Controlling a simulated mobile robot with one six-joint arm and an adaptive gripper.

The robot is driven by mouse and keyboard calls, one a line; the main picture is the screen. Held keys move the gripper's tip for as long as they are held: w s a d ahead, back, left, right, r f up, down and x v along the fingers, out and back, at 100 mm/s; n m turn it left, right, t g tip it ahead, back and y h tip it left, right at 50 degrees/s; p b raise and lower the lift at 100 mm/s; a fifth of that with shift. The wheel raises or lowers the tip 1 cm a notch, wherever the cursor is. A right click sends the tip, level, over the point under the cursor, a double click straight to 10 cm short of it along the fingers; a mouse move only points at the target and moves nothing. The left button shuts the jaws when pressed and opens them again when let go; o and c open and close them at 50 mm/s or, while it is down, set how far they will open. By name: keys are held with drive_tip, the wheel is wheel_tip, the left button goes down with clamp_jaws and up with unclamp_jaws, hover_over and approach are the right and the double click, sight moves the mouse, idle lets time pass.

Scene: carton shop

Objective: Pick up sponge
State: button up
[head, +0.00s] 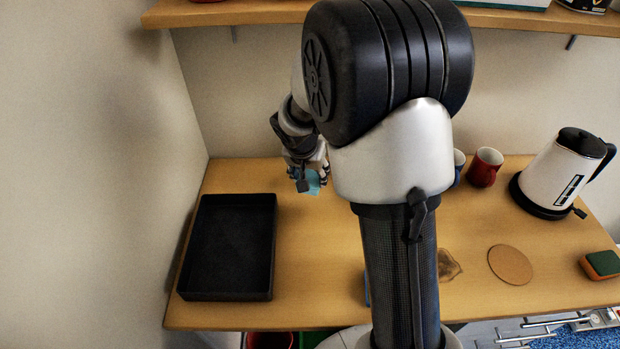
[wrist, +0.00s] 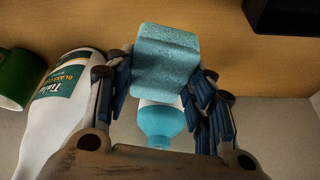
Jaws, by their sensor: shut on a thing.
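A teal sponge-like block (wrist: 166,60) with a porous surface is between the fingers of my gripper (wrist: 164,84) in the wrist view. The fingers are shut on its sides. In the head view my gripper (head: 307,181) is above the back of the wooden table, right of the black tray, and the teal block (head: 313,185) shows at its fingertips. My arm hides part of the table there. An orange block with a dark green top (head: 602,264), also sponge-like, lies at the table's right edge, far from my gripper.
The empty black tray (head: 268,250) sits at the left. A red mug (head: 485,167), a kettle (head: 556,172) and a round cork mat (head: 510,264) are at the right. The wrist view shows a white cleaner bottle (wrist: 48,125), a blue-topped bottle (wrist: 161,121) and a green cup (wrist: 18,78).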

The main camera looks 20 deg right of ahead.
wheel_tip(320, 180, up, 2)
drive_tip(key=shift+r, duration=0.1)
drive_tip(key=s+a+b, duration=0.1)
drive_tip(key=s+a, duration=0.2)
drive_tip(key=s, duration=0.6)
drive_tip(key=s+a, duration=0.4)
drive_tip(key=s, duration=0.5)
drive_tip(key=shift+a+f+b, duration=0.2)
drive_tip(key=shift+a+b, duration=0.1)
drive_tip(key=shift+b, duration=0.05)
drive_tip(key=shift+o, duration=1.1)
drive_tip(key=c, duration=0.4)
drive_tip(key=shift+s, duration=0.1)
drive_tip(key=shift+c, duration=0.2)
